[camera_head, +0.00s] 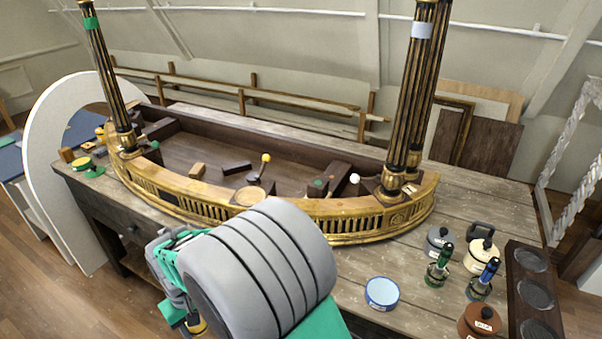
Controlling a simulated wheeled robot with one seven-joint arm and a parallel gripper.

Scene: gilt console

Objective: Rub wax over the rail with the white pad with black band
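The curved gilt rail (215,212) with pierced slots runs along the front of the console on the bench. My grey and teal arm fills the lower middle and covers part of the bench in front of it. The end of my arm, with my gripper (182,300), shows only partly at the lower left of the large grey link; its fingers are not clear. I cannot clearly make out a white pad with a black band. A cream round pot (481,256) with a black handle-like piece stands at the right.
Tall dark columns (408,100) rise from the rail's ends.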

